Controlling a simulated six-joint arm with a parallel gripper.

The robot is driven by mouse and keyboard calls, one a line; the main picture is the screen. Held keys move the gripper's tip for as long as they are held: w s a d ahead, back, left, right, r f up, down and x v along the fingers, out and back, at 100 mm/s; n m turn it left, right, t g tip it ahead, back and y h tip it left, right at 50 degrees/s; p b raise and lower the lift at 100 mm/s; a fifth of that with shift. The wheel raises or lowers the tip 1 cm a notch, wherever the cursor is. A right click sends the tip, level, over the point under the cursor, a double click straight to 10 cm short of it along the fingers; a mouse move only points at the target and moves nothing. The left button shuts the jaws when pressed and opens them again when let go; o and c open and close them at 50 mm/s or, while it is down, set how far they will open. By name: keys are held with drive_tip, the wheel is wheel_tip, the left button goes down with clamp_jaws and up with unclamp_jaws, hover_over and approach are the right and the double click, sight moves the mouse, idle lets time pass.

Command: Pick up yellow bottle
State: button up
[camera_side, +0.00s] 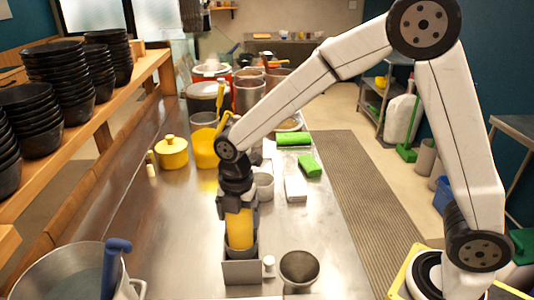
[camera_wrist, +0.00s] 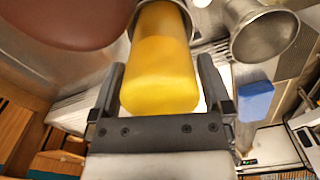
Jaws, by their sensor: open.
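The yellow bottle (camera_side: 240,230) stands upright in a grey metal holder (camera_side: 241,272) near the front of the steel counter in the side view. My gripper (camera_side: 238,212) is right above it, pointing down, with its fingers on either side of the bottle's upper part. In the wrist view the bottle (camera_wrist: 160,65) lies between the two fingers of my gripper (camera_wrist: 158,92). The fingers are open, and a gap shows beside the bottle. The bottle's lower end is hidden inside the holder.
A metal cup (camera_side: 299,270) stands right of the holder. A large pot (camera_side: 65,270) with a blue-handled tool (camera_side: 115,262) is at the front left. A yellow lidded pot (camera_side: 171,153), green packs (camera_side: 294,139) and a white block (camera_side: 296,189) are farther back. Stacked black bowls (camera_side: 60,75) line the left shelf.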

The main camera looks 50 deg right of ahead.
drive_tip(key=shift+f, duration=0.65)
drive_tip(key=c, duration=0.4)
drive_tip(key=shift+c, duration=0.2)
drive_tip(key=shift+r, duration=0.1)
drive_tip(key=shift+r, duration=4.95)
drive_tip(key=shift+r, duration=0.1)
drive_tip(key=shift+c, duration=0.3)
drive_tip(key=shift+r, duration=0.7)
